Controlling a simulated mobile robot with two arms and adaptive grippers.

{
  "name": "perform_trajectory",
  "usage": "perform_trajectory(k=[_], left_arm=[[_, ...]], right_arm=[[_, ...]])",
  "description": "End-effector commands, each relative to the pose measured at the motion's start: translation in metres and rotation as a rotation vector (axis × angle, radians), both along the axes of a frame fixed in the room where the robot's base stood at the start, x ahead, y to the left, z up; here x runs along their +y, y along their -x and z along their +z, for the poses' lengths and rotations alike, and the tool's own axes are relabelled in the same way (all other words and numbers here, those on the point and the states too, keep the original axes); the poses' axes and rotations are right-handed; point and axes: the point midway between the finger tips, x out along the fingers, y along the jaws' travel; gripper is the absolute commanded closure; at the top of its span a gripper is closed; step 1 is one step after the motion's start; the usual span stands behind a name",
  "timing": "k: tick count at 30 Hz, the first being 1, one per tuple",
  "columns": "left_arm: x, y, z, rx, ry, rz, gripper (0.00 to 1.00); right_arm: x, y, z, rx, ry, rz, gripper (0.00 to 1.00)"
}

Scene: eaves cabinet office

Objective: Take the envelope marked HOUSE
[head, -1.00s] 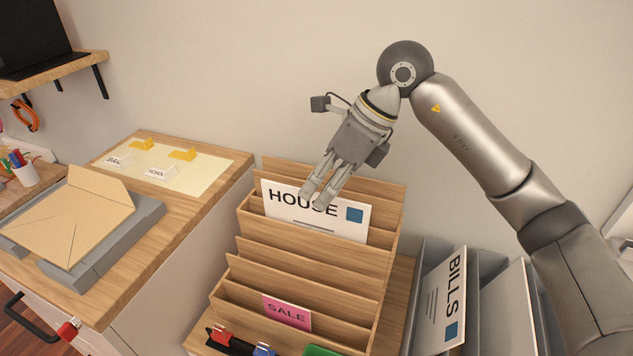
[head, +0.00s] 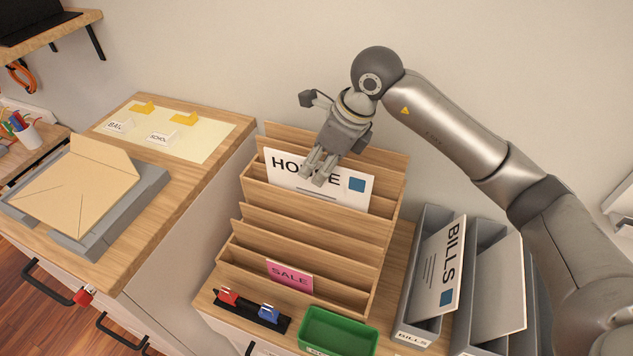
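The white HOUSE envelope (head: 284,177), with a blue square at its right, stands in a rear slot of the wooden letter rack (head: 314,233). My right gripper (head: 318,178) points down at the envelope's middle and covers part of the word. Its fingers look slightly apart, with the envelope's face behind them. I cannot tell whether they touch or straddle the envelope. My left gripper is not in view.
A pink SALE card (head: 289,275) sits in the rack's front slot. A BILLS envelope (head: 440,270) stands in a grey file holder at right. A green tray (head: 338,332) and a black strip with red and blue clips (head: 250,313) lie in front. An open envelope (head: 75,190) rests on a grey tray at left.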

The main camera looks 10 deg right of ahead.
Motion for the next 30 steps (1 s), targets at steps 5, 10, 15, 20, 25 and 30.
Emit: perform_trajectory(k=[5, 10, 15, 20, 25, 30], left_arm=[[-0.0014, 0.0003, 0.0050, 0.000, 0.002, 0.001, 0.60], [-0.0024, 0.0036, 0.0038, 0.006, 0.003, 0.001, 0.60], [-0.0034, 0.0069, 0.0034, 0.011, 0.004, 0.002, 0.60], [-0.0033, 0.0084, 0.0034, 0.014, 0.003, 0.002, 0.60], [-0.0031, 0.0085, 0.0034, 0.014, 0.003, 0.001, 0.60], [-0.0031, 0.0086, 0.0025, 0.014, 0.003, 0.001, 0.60]], right_arm=[[0.0042, -0.0024, -0.0129, 0.001, 0.000, 0.000, 0.70], [0.0041, -0.0028, -0.0140, 0.001, 0.001, 0.000, 0.70], [0.0040, -0.0028, -0.0137, 0.001, 0.001, 0.000, 0.88], [0.0040, -0.0028, -0.0135, 0.001, 0.001, 0.000, 1.00], [0.0039, -0.0029, -0.0133, 0.000, 0.000, 0.000, 1.00], [0.0040, -0.0032, -0.0117, -0.001, 0.001, 0.000, 1.00]])
